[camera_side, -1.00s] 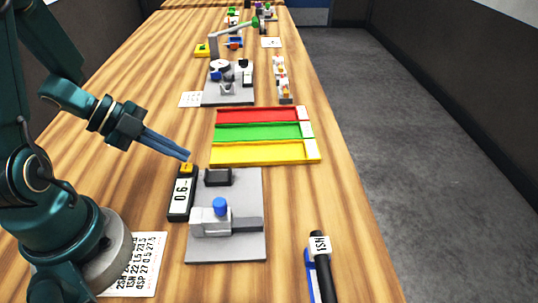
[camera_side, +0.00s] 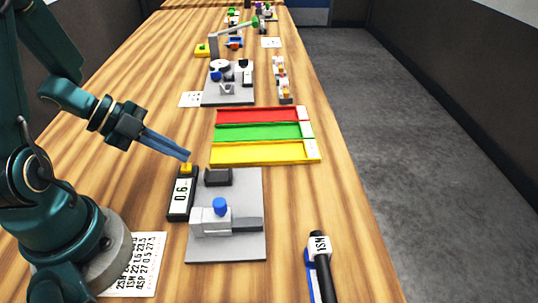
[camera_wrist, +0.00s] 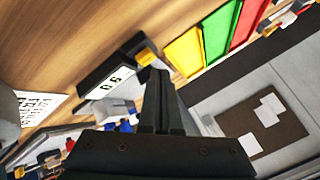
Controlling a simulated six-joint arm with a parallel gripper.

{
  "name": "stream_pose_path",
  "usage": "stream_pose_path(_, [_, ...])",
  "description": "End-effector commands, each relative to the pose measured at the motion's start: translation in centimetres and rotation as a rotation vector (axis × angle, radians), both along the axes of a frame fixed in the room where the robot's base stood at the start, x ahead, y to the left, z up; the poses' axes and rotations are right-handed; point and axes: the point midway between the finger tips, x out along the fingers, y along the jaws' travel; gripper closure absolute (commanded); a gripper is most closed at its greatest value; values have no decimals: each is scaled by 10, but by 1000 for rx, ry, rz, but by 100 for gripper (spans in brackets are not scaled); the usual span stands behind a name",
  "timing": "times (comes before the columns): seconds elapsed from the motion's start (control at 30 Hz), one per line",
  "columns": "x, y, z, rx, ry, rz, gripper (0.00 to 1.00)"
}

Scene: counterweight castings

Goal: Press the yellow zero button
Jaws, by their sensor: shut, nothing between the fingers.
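The yellow zero button (camera_side: 187,168) is at the far end of a black display unit (camera_side: 170,214) with a white readout (camera_side: 181,192) that appears to read 0.6. My gripper (camera_side: 188,157) is shut and empty, its fingertips pointing down right at the button. The tips are at or just above the button; I cannot tell whether they touch. In the wrist view the yellow button (camera_wrist: 146,56) shows just beyond my shut fingertips (camera_wrist: 157,73), which partly cover it. The readout (camera_wrist: 106,83) shows there too.
Right of the display is a grey plate (camera_side: 240,182) with a blue-knobbed fixture (camera_side: 220,207). Red, green and yellow trays (camera_side: 262,153) lie beyond.

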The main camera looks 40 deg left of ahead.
Motion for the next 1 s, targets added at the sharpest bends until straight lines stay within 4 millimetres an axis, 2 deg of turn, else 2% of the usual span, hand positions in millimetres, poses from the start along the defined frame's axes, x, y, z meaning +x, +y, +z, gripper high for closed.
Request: stream_pose_path(1.0, [0,0,-9,1,0,1,100])
